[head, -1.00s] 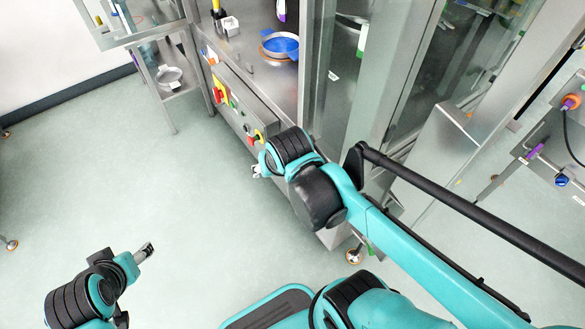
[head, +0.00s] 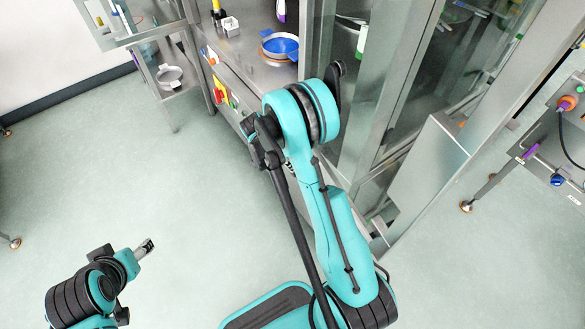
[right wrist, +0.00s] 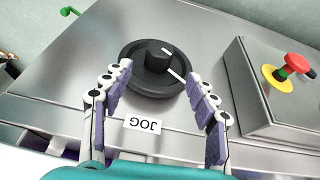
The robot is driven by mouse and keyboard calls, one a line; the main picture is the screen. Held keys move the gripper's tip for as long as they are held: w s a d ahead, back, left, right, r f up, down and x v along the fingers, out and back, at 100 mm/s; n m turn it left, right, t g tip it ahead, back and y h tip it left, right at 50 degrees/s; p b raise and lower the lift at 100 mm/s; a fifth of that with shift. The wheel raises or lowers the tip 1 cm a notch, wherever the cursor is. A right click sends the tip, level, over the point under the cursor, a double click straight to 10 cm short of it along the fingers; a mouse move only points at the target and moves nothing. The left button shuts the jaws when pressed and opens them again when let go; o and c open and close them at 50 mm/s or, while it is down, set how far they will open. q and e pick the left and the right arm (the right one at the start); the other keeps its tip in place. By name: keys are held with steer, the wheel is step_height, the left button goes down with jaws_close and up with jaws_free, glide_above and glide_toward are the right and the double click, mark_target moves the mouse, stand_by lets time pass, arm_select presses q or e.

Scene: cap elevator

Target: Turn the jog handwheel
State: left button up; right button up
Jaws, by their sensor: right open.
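The jog handwheel (right wrist: 143,85) is a black disc with a raised round knob and a white pointer line, on a steel panel in the right wrist view. A white label reading JOG (right wrist: 143,125) appears upside down below it. My right gripper (right wrist: 156,72) is open, its two purple-padded fingers on either side of the handwheel's near part. I cannot tell whether they touch it. In the head view my right arm hides the handwheel and the right gripper. My left gripper (head: 147,246) is over the floor at lower left; its finger gap is unclear.
A red emergency button (right wrist: 297,63) on a yellow ring stands on a box right of the handwheel. A green handle (right wrist: 70,12) is at upper left. In the head view a blue-filled dish (head: 281,46) sits on the machine's steel deck. Floor at left is clear.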

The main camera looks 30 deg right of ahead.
steer(key=b+x, duration=0.3)
steer(key=x, duration=0.5)
steer(key=shift+d+f, duration=0.1)
steer(key=shift+f, duration=0.15)
arm_select(q)
step_height(320, 180, down, 3)
steer(key=shift+f, duration=0.1)
arm_select(e)
jaws_close()
